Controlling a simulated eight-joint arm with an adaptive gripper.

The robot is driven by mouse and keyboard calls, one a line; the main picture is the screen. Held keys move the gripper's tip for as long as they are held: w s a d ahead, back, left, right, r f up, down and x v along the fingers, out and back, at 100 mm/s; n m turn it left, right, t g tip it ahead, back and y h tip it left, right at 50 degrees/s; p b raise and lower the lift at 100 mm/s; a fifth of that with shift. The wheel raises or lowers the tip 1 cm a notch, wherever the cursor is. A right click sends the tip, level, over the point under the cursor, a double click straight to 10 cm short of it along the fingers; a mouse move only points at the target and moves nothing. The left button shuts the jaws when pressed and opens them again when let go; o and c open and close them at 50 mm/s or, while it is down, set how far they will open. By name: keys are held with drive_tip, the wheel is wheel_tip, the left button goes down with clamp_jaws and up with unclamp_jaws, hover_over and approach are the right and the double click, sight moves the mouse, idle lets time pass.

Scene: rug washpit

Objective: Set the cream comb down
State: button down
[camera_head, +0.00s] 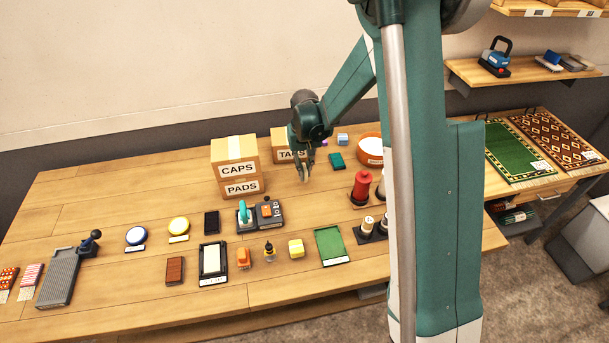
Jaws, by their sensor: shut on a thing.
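My gripper (303,166) hangs over the back middle of the wooden table (120,215), just right of the stacked boxes. It points down and is shut on a small cream thing (302,174), seemingly the cream comb. Only a little of it shows between the fingers, so its shape is hard to tell. It seems to be held above the tabletop.
Cardboard boxes marked CAPS (236,170) and PADS (242,187) stand left of my gripper, and a TAPS box (281,156) behind it. Bare wood shows below the gripper.

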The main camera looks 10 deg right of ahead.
sight(305, 167)
drive_tip(key=shift+f, duration=1.15)
drive_tip(key=shift+f, duration=0.1)
drive_tip(key=c, duration=2.5)
unclamp_jaws()
drive_tip(key=shift+o, duration=0.2)
drive_tip(key=shift+r+p, duration=0.3)
drive_tip(key=shift+r, duration=5.8)
drive_tip(key=shift+r, duration=0.1)
